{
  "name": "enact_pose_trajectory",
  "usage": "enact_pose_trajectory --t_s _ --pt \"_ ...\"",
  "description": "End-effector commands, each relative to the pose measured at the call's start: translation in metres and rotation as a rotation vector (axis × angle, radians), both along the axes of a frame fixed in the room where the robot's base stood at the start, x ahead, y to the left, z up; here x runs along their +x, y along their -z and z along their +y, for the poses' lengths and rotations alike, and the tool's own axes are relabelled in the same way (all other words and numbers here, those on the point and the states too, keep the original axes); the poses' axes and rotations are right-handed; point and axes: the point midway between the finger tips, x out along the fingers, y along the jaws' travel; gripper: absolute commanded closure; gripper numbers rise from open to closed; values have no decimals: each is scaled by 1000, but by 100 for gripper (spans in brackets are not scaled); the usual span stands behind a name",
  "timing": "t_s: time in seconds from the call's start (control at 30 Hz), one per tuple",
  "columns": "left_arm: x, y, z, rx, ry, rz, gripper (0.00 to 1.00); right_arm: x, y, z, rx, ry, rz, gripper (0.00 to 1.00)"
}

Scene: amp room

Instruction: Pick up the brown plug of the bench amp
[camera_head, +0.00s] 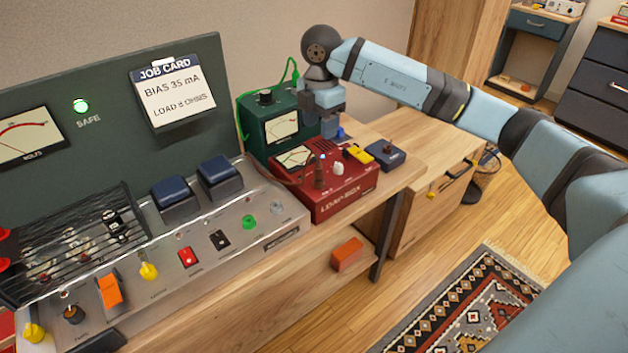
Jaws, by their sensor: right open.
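The bench amp (205,258) is a grey sloped panel on the wooden bench, with knobs, switches and a black wire cage. A small dark brown upright piece (319,174), which looks like the brown plug, stands at the red load box (345,197); a thin brown lead runs toward it from the left. My right gripper (329,130) points down above the back of the load box, in front of the green meter box (256,118). It is open, above and slightly behind the brown piece, apparently apart from it. Its fingertips are small and partly unclear. My left gripper is out of view.
A yellow piece (357,153) and a dark blue box (385,154) sit right of the brown piece. A green cable (284,75) loops behind my right gripper. An orange-red block (347,254) lies on the lower shelf. A patterned rug (462,305) covers the floor.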

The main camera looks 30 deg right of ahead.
Motion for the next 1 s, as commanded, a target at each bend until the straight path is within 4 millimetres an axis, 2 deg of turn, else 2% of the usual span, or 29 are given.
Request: enact_pose_trajectory --t_s 0.4,0.67,1.0 --pt "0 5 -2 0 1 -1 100 -1 73 0 -3 2 5 47" --pt "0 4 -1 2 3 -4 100 -1 88 0 -2 1 3 47" --pt "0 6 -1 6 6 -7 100 -2 133 3 -1 1 3 47"
